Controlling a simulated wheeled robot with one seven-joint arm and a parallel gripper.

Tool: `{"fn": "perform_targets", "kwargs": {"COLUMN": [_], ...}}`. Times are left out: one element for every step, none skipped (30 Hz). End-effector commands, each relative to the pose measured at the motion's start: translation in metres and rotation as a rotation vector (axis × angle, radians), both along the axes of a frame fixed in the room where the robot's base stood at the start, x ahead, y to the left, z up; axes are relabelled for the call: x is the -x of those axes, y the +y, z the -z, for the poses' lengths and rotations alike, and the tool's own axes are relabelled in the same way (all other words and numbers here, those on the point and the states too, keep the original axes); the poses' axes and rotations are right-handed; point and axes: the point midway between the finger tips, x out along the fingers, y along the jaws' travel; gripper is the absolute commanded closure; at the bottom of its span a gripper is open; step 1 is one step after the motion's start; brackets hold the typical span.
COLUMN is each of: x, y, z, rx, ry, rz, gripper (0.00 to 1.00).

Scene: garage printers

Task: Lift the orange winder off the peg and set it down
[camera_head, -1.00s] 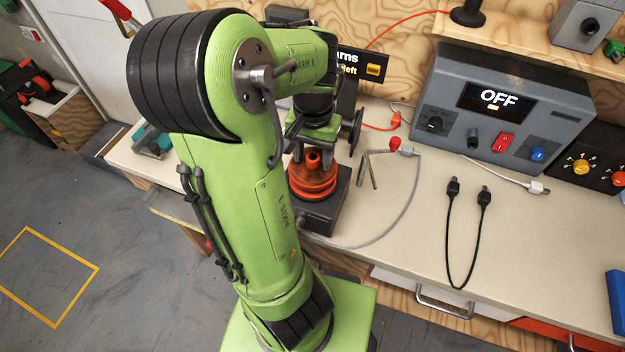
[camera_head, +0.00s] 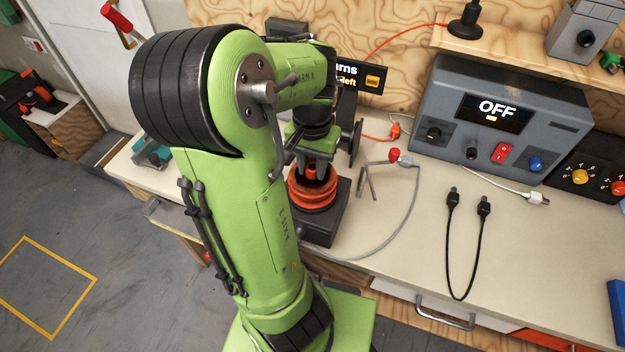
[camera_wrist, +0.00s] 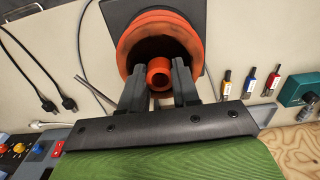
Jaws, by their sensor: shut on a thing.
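The orange winder (camera_head: 314,193) is a stack of round discs with a small tube-like hub on top. It sits on a dark square base (camera_head: 328,222) near the front edge of the bench. In the wrist view the winder (camera_wrist: 150,27) fills the top middle, with its round hub (camera_wrist: 159,72) facing the camera. My gripper (camera_wrist: 159,73) is shut on the hub, one grey finger on each side. In the head view my gripper (camera_head: 312,170) comes down on the winder from above. The peg is hidden, and I cannot tell any gap beneath the winder.
A grey box reading OFF (camera_head: 501,112) stands at the back right. A grey cable (camera_head: 412,205) loops right of the base. A black cable (camera_head: 462,250) lies farther right. Small coloured tools (camera_wrist: 250,83) lie on the other side. Bare bench shows around the black cable.

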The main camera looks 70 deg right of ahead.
Motion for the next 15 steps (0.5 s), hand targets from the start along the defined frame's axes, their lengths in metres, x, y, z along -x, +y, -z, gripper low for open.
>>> {"fn": "perform_targets", "kwargs": {"x": [0.000, 0.000, 0.000, 0.000, 0.000, 0.000, 0.000, 0.000, 0.000, 0.000, 0.000, 0.000, 0.000, 0.000, 0.000], "y": [0.000, 0.000, 0.000, 0.000, 0.000, 0.000, 0.000, 0.000, -0.001, -0.001, -0.001, -0.001, -0.001, -0.001, -0.001], "z": [-0.005, -0.007, -0.009, -0.010, -0.012, -0.013, -0.015, -0.016, -0.018, -0.020, -0.021, -0.023, -0.024, -0.026, -0.028], "rx": [0.001, 0.001, 0.001, 0.001, 0.002, 0.002, 0.002, 0.002, 0.002, 0.002, 0.002, 0.002, 0.002, 0.002, 0.002], "ry": [-0.001, -0.001, -0.001, -0.001, -0.001, -0.001, -0.001, -0.001, -0.001, -0.001, -0.001, -0.001, -0.001, -0.001, -0.001], "rz": [0.000, 0.000, 0.000, 0.000, 0.000, 0.000, 0.001, 0.001, 0.001, 0.001, 0.001, 0.001, 0.001, 0.001, 0.001], "gripper": [1.00, 1.00, 1.00, 1.00, 1.00, 1.00, 1.00, 1.00, 1.00, 1.00, 1.00, 1.00, 1.00, 1.00, 1.00]}}
